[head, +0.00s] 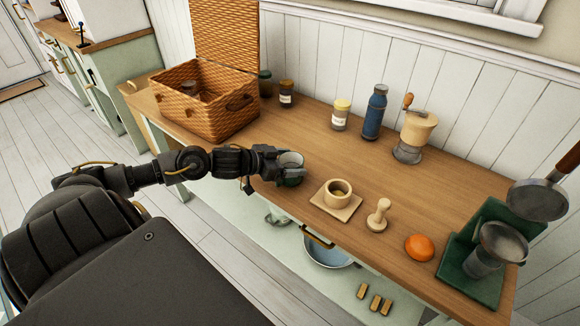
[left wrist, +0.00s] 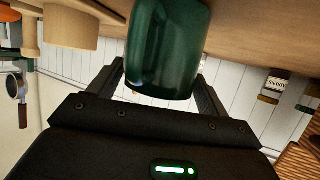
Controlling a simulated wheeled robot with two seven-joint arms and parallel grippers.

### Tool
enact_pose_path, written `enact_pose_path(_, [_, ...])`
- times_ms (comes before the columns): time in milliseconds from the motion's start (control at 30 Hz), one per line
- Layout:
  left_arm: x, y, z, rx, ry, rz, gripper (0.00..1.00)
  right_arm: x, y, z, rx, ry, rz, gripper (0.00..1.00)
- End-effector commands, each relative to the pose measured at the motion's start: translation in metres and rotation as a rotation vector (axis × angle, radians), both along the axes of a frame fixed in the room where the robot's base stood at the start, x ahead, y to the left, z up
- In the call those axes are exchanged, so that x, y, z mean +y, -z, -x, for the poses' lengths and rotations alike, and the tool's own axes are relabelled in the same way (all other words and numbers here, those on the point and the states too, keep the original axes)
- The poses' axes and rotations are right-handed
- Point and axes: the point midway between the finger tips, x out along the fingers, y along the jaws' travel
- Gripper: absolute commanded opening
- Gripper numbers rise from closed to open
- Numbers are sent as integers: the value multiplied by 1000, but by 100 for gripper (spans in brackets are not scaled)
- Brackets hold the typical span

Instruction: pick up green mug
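The green mug (head: 291,178) stands upright near the front edge of the wooden counter, with a pale inside and a dark green outside. My left gripper (head: 281,164) is level with it and right at its side, partly covering it. In the left wrist view the mug (left wrist: 168,50) fills the space between the two widely spread fingers. A small gap shows beside the left-hand finger; whether either fingertip touches the mug is unclear. My right gripper is in neither view.
A cup on a wooden coaster (head: 321,203), a wooden tamper (head: 378,216) and an orange (head: 418,247) lie to the right. A wicker basket (head: 203,113) stands left. Jars, a blue bottle (head: 375,112) and a grinder (head: 413,137) stand behind.

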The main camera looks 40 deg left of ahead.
Motion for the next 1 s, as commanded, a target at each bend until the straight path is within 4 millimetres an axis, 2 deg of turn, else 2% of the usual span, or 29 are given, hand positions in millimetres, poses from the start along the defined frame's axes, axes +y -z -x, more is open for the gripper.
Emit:
enact_pose_path(33, [0, 0, 0, 0, 0, 0, 71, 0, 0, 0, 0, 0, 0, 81])
enact_pose_path(300, [0, -1, 0, -1, 0, 0, 38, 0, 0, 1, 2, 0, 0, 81])
enact_pose_path(667, [0, -7, 0, -3, 1, -2, 38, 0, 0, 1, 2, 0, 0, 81])
enact_pose_path(900, [0, -35, 1, -3, 2, -4, 38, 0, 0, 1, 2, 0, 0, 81])
enact_pose_path(1000, [1, -48, 16, 2, 4, -5, 38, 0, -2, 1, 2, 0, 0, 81])
